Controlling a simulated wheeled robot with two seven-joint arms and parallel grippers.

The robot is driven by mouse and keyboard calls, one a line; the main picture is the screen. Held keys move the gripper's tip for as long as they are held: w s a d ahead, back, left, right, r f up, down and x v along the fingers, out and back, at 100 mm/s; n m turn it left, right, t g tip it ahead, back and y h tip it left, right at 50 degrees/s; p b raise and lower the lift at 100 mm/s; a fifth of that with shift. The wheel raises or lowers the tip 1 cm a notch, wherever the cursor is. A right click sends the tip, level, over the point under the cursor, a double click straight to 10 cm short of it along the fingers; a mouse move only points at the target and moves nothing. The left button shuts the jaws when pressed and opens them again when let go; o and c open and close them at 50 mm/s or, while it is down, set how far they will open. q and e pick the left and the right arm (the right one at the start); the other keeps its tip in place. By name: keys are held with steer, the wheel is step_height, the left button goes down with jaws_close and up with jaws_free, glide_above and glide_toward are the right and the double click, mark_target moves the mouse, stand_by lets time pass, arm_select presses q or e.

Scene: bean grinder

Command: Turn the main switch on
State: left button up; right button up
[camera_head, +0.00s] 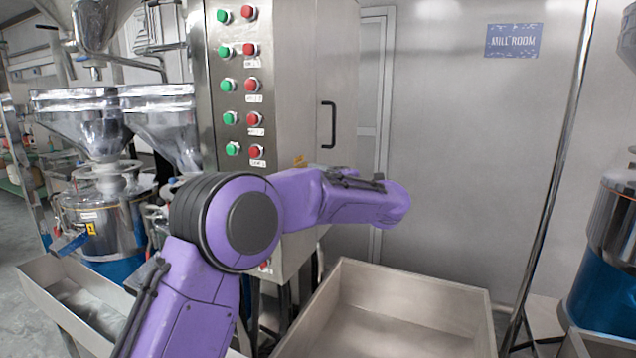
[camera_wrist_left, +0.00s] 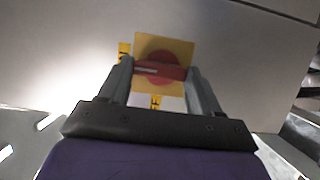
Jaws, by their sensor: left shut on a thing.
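The main switch (camera_wrist_left: 160,56) is a red round knob with a red bar handle on a square yellow plate (camera_wrist_left: 182,47) in the left wrist view. The handle lies about level across the picture. My left gripper (camera_wrist_left: 159,71) is shut on this handle, one finger at each end. One yellow label (camera_wrist_left: 124,50) is left of the plate and another (camera_wrist_left: 155,102) below it, partly covered; their full words are not readable. In the head view my purple left arm hides the switch and the gripper. My right gripper is not in view.
The steel control cabinet (camera_head: 290,85) carries green and red buttons (camera_head: 251,84) in two columns and a black door handle (camera_head: 328,125). A beige open bin (camera_head: 395,290) stands below right of my arm. Grinders with steel hoppers (camera_head: 85,125) stand at left.

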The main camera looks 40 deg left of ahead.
arm_select(q)
steer(key=o, duration=1.1)
steer(key=shift+c, duration=0.2)
steer(key=d+b, duration=0.4)
steer(key=d, duration=0.6)
steer(key=shift+s+d, duration=0.2)
steer(key=shift+s, duration=0.2)
steer(key=shift+w+r, duration=0.1)
